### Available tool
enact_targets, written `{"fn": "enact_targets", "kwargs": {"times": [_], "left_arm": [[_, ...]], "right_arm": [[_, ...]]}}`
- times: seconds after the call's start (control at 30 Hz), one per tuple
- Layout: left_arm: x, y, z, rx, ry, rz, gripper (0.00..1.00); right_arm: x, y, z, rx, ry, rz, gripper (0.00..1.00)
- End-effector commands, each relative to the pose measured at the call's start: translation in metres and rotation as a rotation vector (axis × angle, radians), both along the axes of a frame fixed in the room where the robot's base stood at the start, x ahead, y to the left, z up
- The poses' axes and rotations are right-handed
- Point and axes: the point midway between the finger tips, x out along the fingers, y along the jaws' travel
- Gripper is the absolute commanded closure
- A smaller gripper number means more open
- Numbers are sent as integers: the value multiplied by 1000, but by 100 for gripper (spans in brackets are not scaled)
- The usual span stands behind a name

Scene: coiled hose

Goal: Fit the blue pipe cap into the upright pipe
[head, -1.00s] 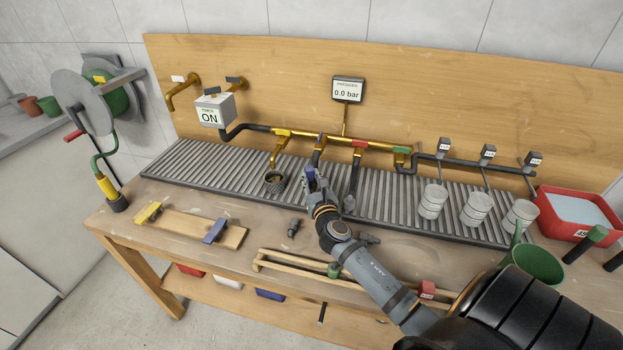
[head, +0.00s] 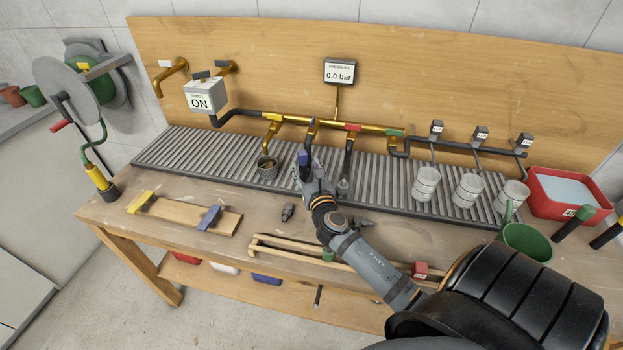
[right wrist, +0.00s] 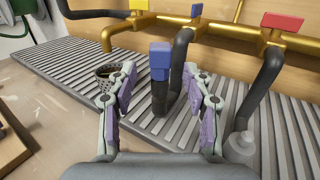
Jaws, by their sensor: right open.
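The blue pipe cap (right wrist: 160,58) sits on top of the dark upright pipe (right wrist: 160,98), which stands on the ribbed grate. How deep it sits in the pipe I cannot tell. In the head view the cap (head: 303,158) shows just beyond my right gripper (head: 309,178). That gripper is open. In the right wrist view its fingers (right wrist: 159,76) stand on either side of the cap and upright pipe, with gaps visible on both sides. My left gripper is not in view.
A dark mesh cup (head: 267,168) stands left of the upright pipe. Dark hoses hang from the brass manifold (head: 325,124) close behind. A grey nozzle-like piece (right wrist: 240,146) stands to the right. Metal cups (head: 425,184) stand farther right. The grate (head: 205,158) is clear on the left.

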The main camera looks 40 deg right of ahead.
Motion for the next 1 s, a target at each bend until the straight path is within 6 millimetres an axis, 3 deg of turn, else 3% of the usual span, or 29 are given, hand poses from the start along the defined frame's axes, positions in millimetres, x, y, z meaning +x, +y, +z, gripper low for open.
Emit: {"fn": "enact_targets", "kwargs": {"times": [0.2, 0.4, 1.0], "left_arm": [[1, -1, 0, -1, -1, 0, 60], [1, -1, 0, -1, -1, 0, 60], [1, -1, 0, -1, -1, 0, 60]], "right_arm": [[-53, 19, -2, 1, 4, 1, 49], [-84, 29, -1, 1, 3, -1, 49], [-91, 32, 0, 0, 1, 0, 49]]}}
